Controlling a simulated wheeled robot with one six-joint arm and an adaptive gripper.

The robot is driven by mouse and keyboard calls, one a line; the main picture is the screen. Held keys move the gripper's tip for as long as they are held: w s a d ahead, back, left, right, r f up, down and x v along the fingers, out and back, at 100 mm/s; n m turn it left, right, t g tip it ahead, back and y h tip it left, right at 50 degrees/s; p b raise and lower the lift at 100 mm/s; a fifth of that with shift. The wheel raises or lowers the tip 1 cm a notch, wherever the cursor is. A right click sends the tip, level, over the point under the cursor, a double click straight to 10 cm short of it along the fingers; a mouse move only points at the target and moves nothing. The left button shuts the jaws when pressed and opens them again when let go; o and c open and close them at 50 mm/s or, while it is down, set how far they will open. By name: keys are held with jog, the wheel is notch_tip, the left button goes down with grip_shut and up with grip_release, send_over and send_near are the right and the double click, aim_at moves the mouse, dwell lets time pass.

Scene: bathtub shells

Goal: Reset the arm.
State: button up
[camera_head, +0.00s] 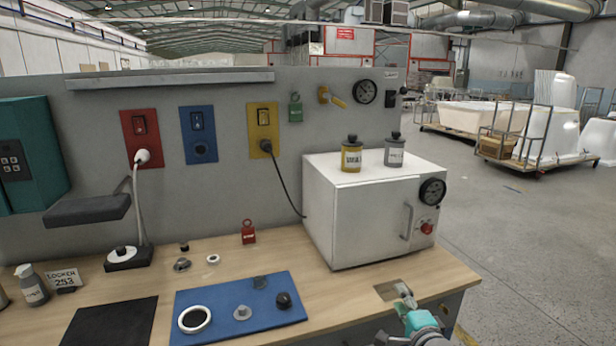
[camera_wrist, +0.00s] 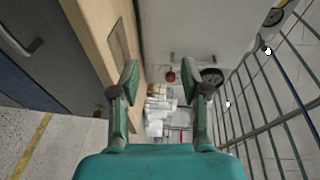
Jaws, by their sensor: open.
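My gripper (camera_head: 405,297) shows at the lower right of the head view, at the front right corner of the wooden workbench (camera_head: 270,250). It is teal and grey, and the rest of my arm is mostly cut off by the lower edge. In the wrist view my gripper (camera_wrist: 160,77) has its two fingers spread apart with nothing between them. The bench edge (camera_wrist: 97,40) lies to the left of the fingers there.
A white box oven (camera_head: 365,215) with a dial and red button stands on the bench behind my gripper. A blue mat (camera_head: 240,325) holds small parts. Wire bars (camera_wrist: 265,95) run along the wrist view's right side. Floor right of the bench is open.

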jog(key=s+a+f+n+h, duration=0.1)
jog(key=s+f+n, duration=0.1)
jog(key=s+f, duration=0.6)
jog(key=s+a+f+n+g, duration=0.1)
jog(key=s+f+n, duration=0.15)
jog(key=s, duration=0.85)
jog(key=s+a+f+n+h, duration=0.1)
jog(key=s+f+n, duration=0.1)
jog(key=s+f, duration=0.65)
jog(key=s+r+n, duration=0.3)
jog(key=s, duration=0.7)
jog(key=s+a+r+n, duration=0.1)
jog(key=s+r+n, duration=0.2)
jog(key=s, duration=0.7)
jog(key=s+r+n+g, duration=0.1)
jog(key=s+r+n, duration=0.2)
jog(key=s, duration=0.6)
jog(key=shift+s+a+n, duration=0.15)
jog(key=shift+s+n, duration=0.2)
jog(key=shift+s, duration=0.05)
jog(key=shift+r, duration=0.1)
